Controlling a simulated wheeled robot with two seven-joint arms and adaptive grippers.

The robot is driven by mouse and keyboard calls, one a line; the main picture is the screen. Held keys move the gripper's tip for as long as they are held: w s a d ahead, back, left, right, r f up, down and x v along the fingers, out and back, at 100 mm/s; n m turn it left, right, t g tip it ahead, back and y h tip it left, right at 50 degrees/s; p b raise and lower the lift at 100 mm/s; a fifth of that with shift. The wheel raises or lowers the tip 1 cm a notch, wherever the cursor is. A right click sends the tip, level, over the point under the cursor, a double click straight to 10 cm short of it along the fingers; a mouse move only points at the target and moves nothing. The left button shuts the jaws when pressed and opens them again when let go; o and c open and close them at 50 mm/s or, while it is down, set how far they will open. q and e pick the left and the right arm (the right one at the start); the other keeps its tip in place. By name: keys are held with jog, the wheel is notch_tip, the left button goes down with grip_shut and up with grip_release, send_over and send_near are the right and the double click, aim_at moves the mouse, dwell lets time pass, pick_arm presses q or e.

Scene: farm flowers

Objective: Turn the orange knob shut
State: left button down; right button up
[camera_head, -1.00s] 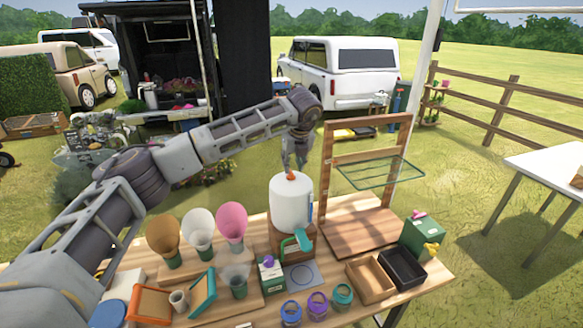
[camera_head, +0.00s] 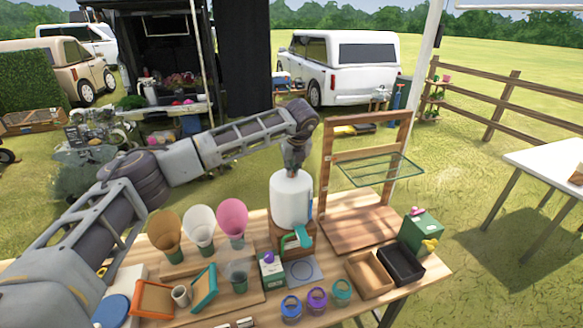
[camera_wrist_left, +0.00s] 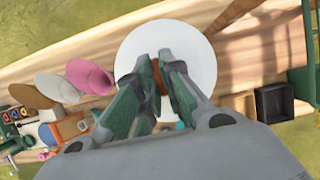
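The white drink dispenser (camera_head: 291,203) stands on a wooden stand at the back middle of the table. Its orange knob on top is hidden in the head view by my left gripper (camera_head: 291,170), which points straight down onto it. In the left wrist view the orange knob (camera_wrist_left: 156,76) shows between the two fingers of my left gripper (camera_wrist_left: 160,68), above the white round top (camera_wrist_left: 198,60). The fingers are close on both sides of the knob; whether they press on it I cannot tell. My right gripper is not in view.
A wooden frame with a glass shelf (camera_head: 378,168) stands just right of the dispenser. A teal spout (camera_head: 298,237) is at the dispenser's front. Cones (camera_head: 199,229), a wooden tray (camera_head: 369,272), a black tray (camera_head: 401,263) and several jars stand around on the table.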

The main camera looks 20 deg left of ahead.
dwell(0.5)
pick_arm(q)
jog(key=m+h+b, duration=0.1)
jog(key=m+b, duration=0.2)
jog(key=b, duration=0.1)
jog(key=shift+f+m+b, duration=0.15)
jog(key=shift+m+b, duration=0.15)
jog(key=shift+a+m+t+h+b, duration=0.15)
jog(key=shift+m+t+h+b, duration=0.35)
jog(key=shift+m+b, duration=0.55)
jog(key=shift+m+h+b, duration=0.35)
jog(key=shift+m+h, duration=0.15)
jog(key=shift+m, duration=0.55)
jog(key=shift+m+g+h, duration=0.3)
jog(key=shift+m+h, duration=0.1)
jog(key=shift+m, duration=0.6)
jog(key=shift+a+m+h, duration=0.1)
jog(key=shift+m+h, duration=0.3)
jog(key=shift+m, duration=0.8)
jog(key=shift+a+m+g+h+p, duration=0.1)
jog(key=shift+m+g+h+p, duration=0.3)
jog(key=shift+m, duration=0.95)
jog(key=shift+m+g+h+p, duration=0.25)
jog(key=shift+m+g+h, duration=0.15)
jog(key=shift+m, duration=0.95)
jog(key=shift+w+m, duration=0.1)
jog(key=shift+m, duration=0.2)
jog(key=c, duration=1.6)
grip_release()
